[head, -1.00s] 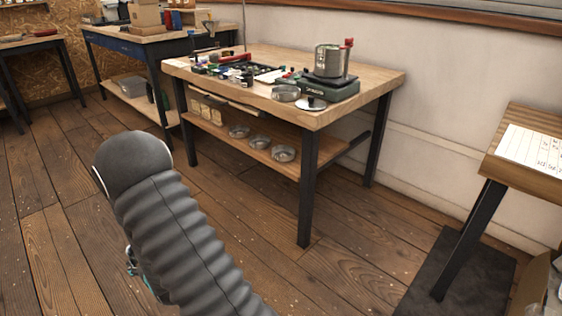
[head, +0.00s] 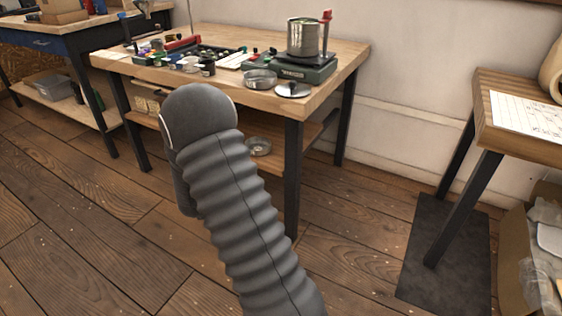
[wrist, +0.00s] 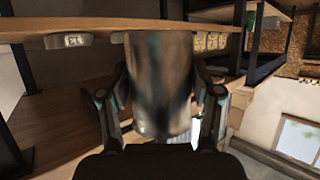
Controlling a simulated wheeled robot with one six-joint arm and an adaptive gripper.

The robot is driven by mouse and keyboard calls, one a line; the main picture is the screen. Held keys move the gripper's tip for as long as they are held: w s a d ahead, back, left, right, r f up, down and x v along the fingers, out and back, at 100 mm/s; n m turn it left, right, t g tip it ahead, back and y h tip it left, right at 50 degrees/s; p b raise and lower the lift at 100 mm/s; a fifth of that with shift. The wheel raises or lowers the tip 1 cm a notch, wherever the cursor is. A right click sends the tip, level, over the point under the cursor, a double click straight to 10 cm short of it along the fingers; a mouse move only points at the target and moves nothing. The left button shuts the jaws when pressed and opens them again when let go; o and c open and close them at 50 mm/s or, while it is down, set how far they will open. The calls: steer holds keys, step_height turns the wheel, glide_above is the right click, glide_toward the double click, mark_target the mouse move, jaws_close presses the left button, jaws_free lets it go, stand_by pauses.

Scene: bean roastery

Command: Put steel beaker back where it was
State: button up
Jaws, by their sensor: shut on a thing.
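My gripper (wrist: 158,100) is shut on the steel beaker (wrist: 160,75) in the wrist view, with one finger on each side of it. The beaker is a shiny grey metal cylinder and fills the middle of that view. In the head view my grey ribbed arm hides both gripper and beaker. A wooden workbench (head: 240,36) with black legs stands beyond my arm. On its top are a steel pot (head: 303,38) on a green scale-like device (head: 310,72), a shallow metal dish (head: 260,79) and a flat round lid (head: 293,90).
A black tray of small items (head: 205,54) lies on the bench's left part. A metal bowl (head: 258,146) sits on the lower shelf. A side table with a paper sheet (head: 525,115) stands at right, above a dark mat (head: 447,250). Open floor lies left.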

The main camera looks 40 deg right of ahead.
steer(key=d+m+g+h+b, duration=0.1)
steer(key=d+m+g, duration=0.3)
steer(key=d, duration=0.6)
steer(key=s+d+r+m+g+h+b, duration=0.1)
steer(key=d+m+g+h, duration=0.3)
steer(key=d, duration=0.6)
steer(key=d+m+g+h+b, duration=0.2)
steer(key=d+m+g, duration=0.3)
steer(key=d, duration=0.6)
steer(key=shift+s+r, duration=0.15)
steer(key=shift+s, duration=0.25)
steer(key=f, duration=0.1)
steer(key=d+f, duration=0.1)
steer(key=f, duration=0.1)
steer(key=shift+b, duration=0.35)
steer(key=shift+f, duration=0.2)
steer(key=shift+f, duration=0.1)
steer(key=shift+f, duration=0.1)
steer(key=o, duration=1)
steer(key=shift+o, duration=0.2)
